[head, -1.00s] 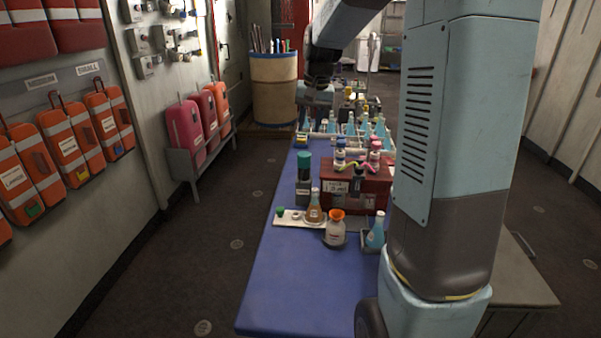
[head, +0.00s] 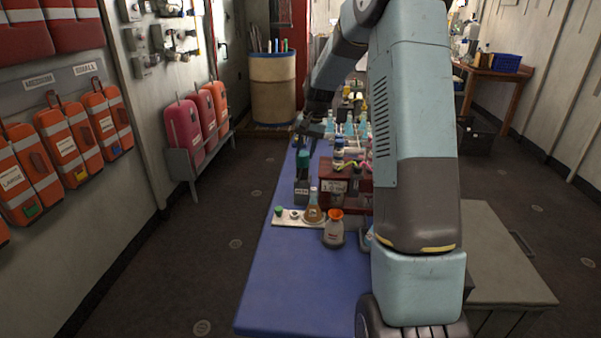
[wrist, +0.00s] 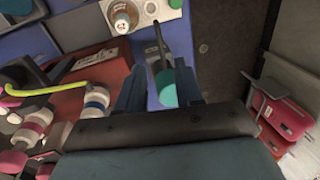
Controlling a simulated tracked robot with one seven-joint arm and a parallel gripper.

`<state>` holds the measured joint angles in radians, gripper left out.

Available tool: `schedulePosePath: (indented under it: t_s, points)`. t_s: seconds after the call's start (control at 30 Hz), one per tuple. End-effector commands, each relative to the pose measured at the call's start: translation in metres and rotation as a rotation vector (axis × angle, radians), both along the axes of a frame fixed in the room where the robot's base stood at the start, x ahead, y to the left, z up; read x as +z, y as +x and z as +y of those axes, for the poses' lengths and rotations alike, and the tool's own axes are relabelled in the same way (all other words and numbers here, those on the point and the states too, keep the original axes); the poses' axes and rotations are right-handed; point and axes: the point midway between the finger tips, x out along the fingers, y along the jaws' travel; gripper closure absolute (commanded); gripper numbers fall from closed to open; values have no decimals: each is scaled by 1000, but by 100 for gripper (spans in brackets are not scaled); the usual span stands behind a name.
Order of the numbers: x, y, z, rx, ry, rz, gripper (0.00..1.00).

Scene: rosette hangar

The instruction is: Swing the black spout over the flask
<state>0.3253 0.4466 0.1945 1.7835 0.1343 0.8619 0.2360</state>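The dispenser with a teal top (head: 303,160) stands upright on the blue table, behind the flask. The flask (head: 313,208) holds brown liquid and stands on a white board (head: 285,217); in the wrist view I look down on its neck (wrist: 122,17). The black spout (wrist: 160,47) reaches from the teal top (wrist: 166,87) toward the board, to the right of the flask, not over it. My gripper (wrist: 158,85) is open, its fingers on either side of the teal top. I cannot tell whether they touch it. In the head view my gripper (head: 301,139) is just above the dispenser.
A red box (head: 333,187) with white bottles and a yellow tube stands close right of the dispenser. An orange-topped bottle (head: 334,230) stands in front of the flask. Racks of blue flasks (head: 350,125) lie farther back. The front of the blue table (head: 300,285) is clear.

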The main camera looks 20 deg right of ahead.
Motion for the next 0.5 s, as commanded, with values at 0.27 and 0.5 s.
schedulePosePath:
  t_s: [0.27, 0.5]
  points:
    - [-49, 4, 9, 1, 1, 3, 64]
    - [-78, 7, 14, 0, 1, 0, 64]
